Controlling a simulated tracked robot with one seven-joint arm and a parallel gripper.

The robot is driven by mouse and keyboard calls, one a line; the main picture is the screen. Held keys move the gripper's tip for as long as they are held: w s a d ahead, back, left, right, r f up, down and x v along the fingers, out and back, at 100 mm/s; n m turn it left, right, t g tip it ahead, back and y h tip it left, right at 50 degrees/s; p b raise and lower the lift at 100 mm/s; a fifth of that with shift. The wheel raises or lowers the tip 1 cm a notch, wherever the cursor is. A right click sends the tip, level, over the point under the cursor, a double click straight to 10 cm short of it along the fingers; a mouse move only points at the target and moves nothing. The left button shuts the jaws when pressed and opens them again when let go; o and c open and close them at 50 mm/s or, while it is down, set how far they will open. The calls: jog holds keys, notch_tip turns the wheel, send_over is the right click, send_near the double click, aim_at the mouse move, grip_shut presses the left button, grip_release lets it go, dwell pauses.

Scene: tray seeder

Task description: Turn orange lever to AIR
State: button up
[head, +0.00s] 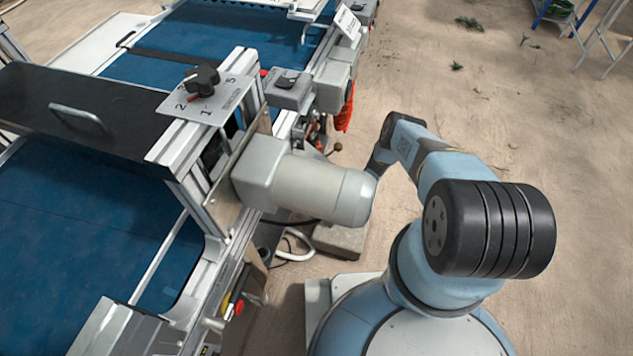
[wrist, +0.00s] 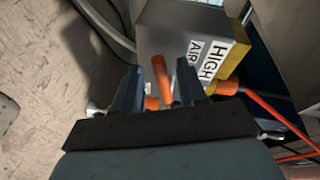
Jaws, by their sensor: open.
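In the wrist view, the orange lever (wrist: 161,80) stands between the two dark fingers of my gripper (wrist: 157,69). My gripper is open, with one finger on each side of the lever; I cannot tell whether either touches it. Behind it is a grey box (wrist: 165,38) with a yellow side. A white label (wrist: 209,60) on the box reads HIGH and AIR, tilted in this view, and lies to the right of the lever. The lever's lower part is partly hidden by my gripper. In the head view, my gripper and the lever are hidden behind the machine.
In the wrist view, an orange fitting (wrist: 228,88) and an orange hose (wrist: 275,117) lie right of my gripper. A pale hose (wrist: 103,25) runs at upper left. In the head view, a grey motor (head: 310,185) juts out beside my arm. Open floor (head: 500,110) lies to the right.

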jog(key=shift+w+a, duration=0.15)
jog(key=shift+c, duration=0.5)
grip_shut()
